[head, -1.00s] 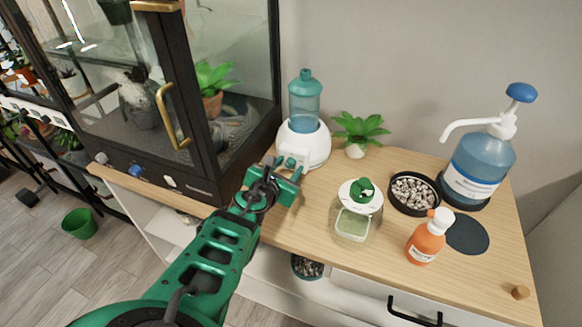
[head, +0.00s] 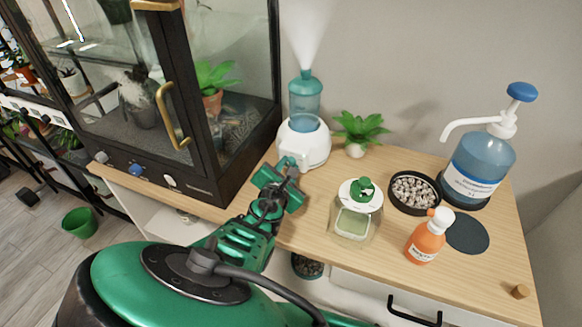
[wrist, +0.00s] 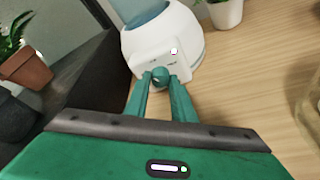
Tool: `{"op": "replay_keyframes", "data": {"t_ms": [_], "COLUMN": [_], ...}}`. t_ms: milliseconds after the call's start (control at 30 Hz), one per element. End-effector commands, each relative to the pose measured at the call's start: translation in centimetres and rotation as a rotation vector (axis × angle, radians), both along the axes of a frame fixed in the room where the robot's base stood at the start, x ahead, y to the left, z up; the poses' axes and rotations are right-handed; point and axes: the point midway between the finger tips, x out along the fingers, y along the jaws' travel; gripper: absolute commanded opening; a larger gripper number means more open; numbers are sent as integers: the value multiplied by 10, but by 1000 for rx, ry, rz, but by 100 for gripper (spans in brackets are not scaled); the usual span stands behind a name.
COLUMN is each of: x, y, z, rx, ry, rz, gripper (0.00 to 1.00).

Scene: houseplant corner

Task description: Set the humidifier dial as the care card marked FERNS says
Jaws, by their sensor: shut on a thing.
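The humidifier (head: 305,144) has a white base and a teal water tank, and stands on the wooden cabinet top beside the glass case. White mist rises from its top in the head view. In the wrist view its white base (wrist: 185,38) shows a front panel with a small lit pinkish light and the teal dial (wrist: 160,76). My gripper (wrist: 159,80) is shut on the dial, one finger on each side. In the head view my gripper (head: 283,170) covers the dial. The panel's markings are too small to read. I see no care card marked FERNS.
A dark-framed glass case (head: 228,120) stands close on the left. A small potted fern (head: 360,130), a green-lidded jar (head: 355,212), a dish of pebbles (head: 415,192), an orange bottle (head: 427,240) and a blue pump bottle (head: 478,168) stand to the right.

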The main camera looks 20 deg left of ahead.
Motion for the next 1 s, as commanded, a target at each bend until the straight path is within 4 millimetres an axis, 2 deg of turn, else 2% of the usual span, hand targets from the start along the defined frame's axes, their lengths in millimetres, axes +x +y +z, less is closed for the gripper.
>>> {"op": "replay_keyframes", "data": {"t_ms": [600,1000], "x": [-1,-1], "y": [-7,-7], "z": [-7,-9], "rx": [527,689], "ry": [-35,-45], "rz": [-5,-5], "gripper": [0,0]}}
